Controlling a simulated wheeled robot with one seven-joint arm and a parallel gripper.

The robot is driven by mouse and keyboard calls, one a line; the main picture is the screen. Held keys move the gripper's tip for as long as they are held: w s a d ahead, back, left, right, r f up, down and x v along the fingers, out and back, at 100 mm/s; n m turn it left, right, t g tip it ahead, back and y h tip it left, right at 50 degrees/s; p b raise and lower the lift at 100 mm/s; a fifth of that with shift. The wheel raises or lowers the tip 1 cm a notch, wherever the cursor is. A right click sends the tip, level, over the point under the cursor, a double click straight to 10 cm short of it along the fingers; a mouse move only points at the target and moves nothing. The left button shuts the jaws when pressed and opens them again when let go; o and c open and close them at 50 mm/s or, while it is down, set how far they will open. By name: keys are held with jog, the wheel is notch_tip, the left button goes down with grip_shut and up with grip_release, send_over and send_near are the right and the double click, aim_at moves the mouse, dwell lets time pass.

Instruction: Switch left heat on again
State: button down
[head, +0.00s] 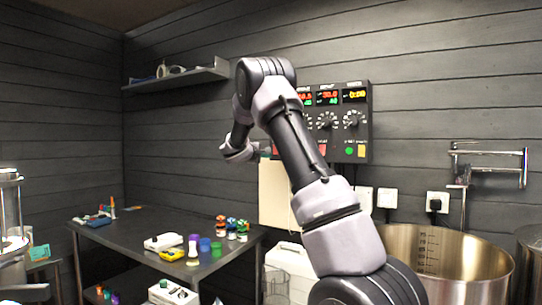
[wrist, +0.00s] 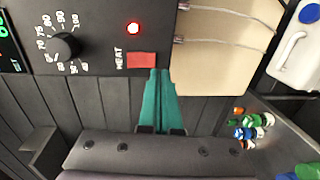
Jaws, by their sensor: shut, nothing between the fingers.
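The dark control panel (head: 361,122) hangs on the wall in the head view, its left part hidden behind my arm. In the wrist view the panel fills the top left, with a red switch (wrist: 141,60) beside the word HEAT, a glowing red lamp (wrist: 133,28) and a black dial (wrist: 65,46). This switch is the one nearest the panel's left end. My gripper (wrist: 158,72) is shut and empty, its teal fingertips at the switch's edge; I cannot tell whether they touch it. The switch's tilt is unclear.
A beige board (head: 273,190) hangs below the panel, with thin cables across it in the wrist view. A dark table (head: 130,228) with bottles and small items stands at left. A wall shelf (head: 180,77) is above it. A steel kettle (head: 455,255) stands at right.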

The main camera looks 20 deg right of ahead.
jog(key=s+a+f, duration=0.1)
jog(key=s+a, duration=0.4)
jog(key=a, duration=0.2)
jog(key=shift+s+a, duration=0.15)
jog(key=shift+s, duration=0.1)
jog(key=s+d+f+m+g+y, duration=0.1)
jog(key=s+d+m+g+y, duration=0.2)
jog(key=s, duration=0.8)
jog(key=s+f+m+g+y, duration=0.1)
jog(key=s+m+g+y, duration=0.2)
jog(key=s, duration=0.8)
jog(key=s+a+m+t+y, duration=0.1)
jog(key=s+a+m+y, duration=0.2)
jog(key=s+a, duration=0.4)
jog(key=s+a+m+t+y, duration=0.2)
jog(key=s+a+y, duration=0.4)
jog(key=s, duration=0.8)
jog(key=shift+s+a+f+m, duration=0.3)
jog(key=shift+a+f+m, duration=0.15)
jog(key=shift+a, duration=0.55)
